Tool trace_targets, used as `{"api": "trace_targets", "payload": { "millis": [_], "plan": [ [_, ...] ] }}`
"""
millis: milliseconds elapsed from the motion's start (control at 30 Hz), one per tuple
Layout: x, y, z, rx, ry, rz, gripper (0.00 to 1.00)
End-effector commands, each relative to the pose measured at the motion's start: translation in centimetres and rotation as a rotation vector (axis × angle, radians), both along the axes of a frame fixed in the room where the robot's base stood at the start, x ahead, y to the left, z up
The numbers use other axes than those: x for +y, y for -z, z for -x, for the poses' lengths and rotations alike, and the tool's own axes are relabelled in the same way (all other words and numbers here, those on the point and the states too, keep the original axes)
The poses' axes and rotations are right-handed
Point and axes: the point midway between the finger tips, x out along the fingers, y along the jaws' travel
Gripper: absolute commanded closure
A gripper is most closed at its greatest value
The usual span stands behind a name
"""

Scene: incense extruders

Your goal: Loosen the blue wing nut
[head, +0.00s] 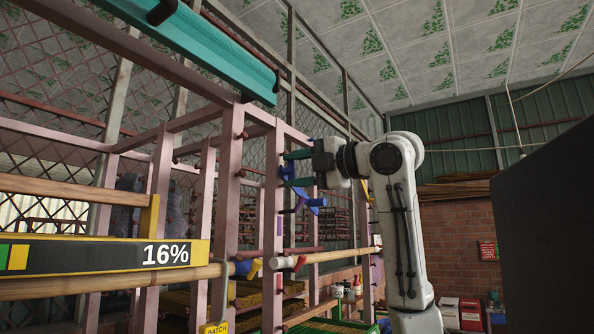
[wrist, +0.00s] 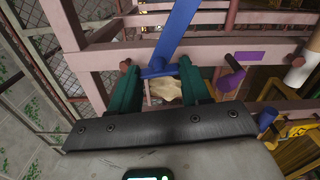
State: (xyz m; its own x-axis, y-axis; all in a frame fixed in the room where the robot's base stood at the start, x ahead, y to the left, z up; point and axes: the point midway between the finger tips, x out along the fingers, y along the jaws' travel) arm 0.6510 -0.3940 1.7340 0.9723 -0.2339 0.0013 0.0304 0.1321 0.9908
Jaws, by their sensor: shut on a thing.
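My gripper (head: 286,169) reaches left from the arm to a post of the pink frame in the head view. In the wrist view, its two teal fingers (wrist: 158,70) are shut on the lower end of the blue wing nut (wrist: 172,42), at the frame's pink rail. One long blue arm of the nut slants up and to the right, beyond the fingers. Blue also shows below the fingers in the head view (head: 312,201). The fingers hide part of the grip, so the exact contact is hard to see.
The pink frame (head: 230,190) has many posts and pegs close around my gripper. A purple piece (wrist: 250,57) and a blue-ended peg (wrist: 266,118) lie to the right in the wrist view. A wooden pole (head: 325,256) runs below. A dark panel (head: 545,180) stands at right.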

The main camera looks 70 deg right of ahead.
Motion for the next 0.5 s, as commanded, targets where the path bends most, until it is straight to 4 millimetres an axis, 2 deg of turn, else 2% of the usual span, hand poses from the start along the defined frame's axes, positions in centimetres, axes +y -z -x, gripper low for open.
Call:
{"api": "trace_targets", "payload": {
  "millis": [367,400,500],
  "plan": [
    [0.06,0.21,-0.05,0.006,-0.001,0.004,0.84],
    [0.06,0.21,-0.06,0.006,-0.001,0.004,0.51],
    [0.05,0.19,-0.04,0.006,-0.001,0.003,0.42]
  ]
}}
